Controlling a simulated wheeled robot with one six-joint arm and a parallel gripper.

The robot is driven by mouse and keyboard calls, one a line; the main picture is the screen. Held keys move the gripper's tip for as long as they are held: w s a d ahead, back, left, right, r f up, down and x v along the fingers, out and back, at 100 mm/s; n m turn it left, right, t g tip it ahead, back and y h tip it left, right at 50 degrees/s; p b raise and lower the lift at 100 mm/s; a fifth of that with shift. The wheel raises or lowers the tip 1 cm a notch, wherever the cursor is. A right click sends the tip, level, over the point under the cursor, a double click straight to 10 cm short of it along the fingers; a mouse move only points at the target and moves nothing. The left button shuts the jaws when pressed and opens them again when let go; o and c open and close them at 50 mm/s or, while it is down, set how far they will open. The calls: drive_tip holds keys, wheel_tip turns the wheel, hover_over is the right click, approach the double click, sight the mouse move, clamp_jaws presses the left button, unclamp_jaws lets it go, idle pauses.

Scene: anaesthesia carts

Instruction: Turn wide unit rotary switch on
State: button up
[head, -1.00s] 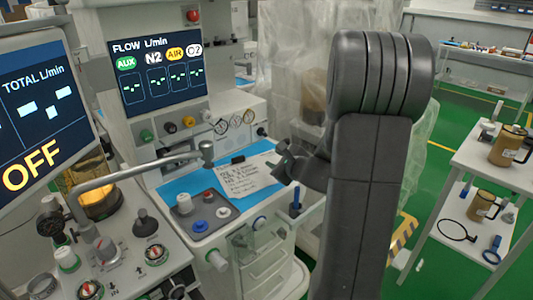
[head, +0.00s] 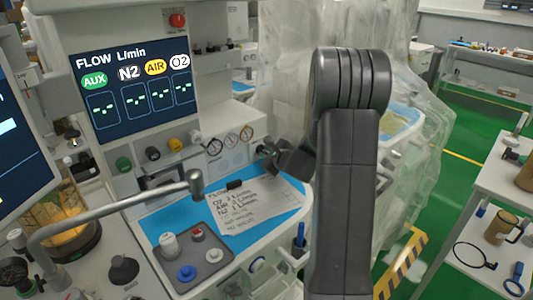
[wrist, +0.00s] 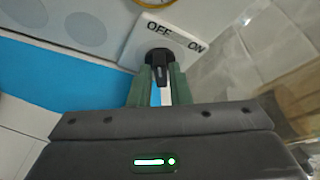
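The rotary switch (wrist: 160,62) is a black knob on a white plate (wrist: 139,45) marked OFF and ON in the wrist view. Its grip lies roughly in line with OFF, which is straight above it; ON is to the upper right. My gripper (wrist: 160,72) has its two green fingers apart, one on each side of the knob's grip. I cannot tell whether they touch it. In the head view my gripper (head: 263,152) is at the right end of the unit's front panel (head: 228,147), beside the gauges, and the switch is hidden.
A blue worktop (head: 155,222) with a written sheet (head: 250,205) lies below my gripper. A metal pipe arm (head: 110,205) crosses at left. Plastic-draped equipment (head: 300,60) stands close behind my arm. A white side table (head: 480,220) with mugs is at right.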

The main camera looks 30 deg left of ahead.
clamp_jaws()
drive_tip(key=shift+r+p, duration=0.1)
drive_tip(key=shift+p, duration=0.25)
drive_tip(key=p, duration=0.1)
drive_tip(key=m+p, duration=0.1)
drive_tip(key=shift+w+r+g+p, duration=0.15)
drive_tip(key=shift+r+g+p, duration=0.15)
drive_tip(key=shift+g+p, duration=0.1)
drive_tip(key=m+p, duration=0.1)
drive_tip(key=p, duration=0.1)
drive_tip(key=m+g+p, duration=0.1)
drive_tip(key=p, duration=0.2)
drive_tip(key=shift+w+d+r+m+g+y, duration=0.1)
drive_tip(key=shift+w+d+m+g+y, duration=0.05)
drive_tip(key=shift+w+m+g+y, duration=0.15)
drive_tip(key=m+g+p, duration=0.1)
drive_tip(key=p, duration=0.1)
drive_tip(key=m+g+p, duration=0.1)
drive_tip(key=m+p, duration=0.1)
drive_tip(key=shift+w+d+f+y, duration=0.15)
drive_tip(key=shift+w+f+y, duration=0.05)
drive_tip(key=shift+y, duration=0.2)
drive_tip(key=m, duration=0.1)
drive_tip(key=g+p, duration=0.1)
drive_tip(key=m+y, duration=0.1)
drive_tip(key=shift+w+d+f+m+g+p, duration=0.1)
drive_tip(key=shift+w+f+m+g+p, duration=0.2)
drive_tip(key=shift+g+p, duration=0.1)
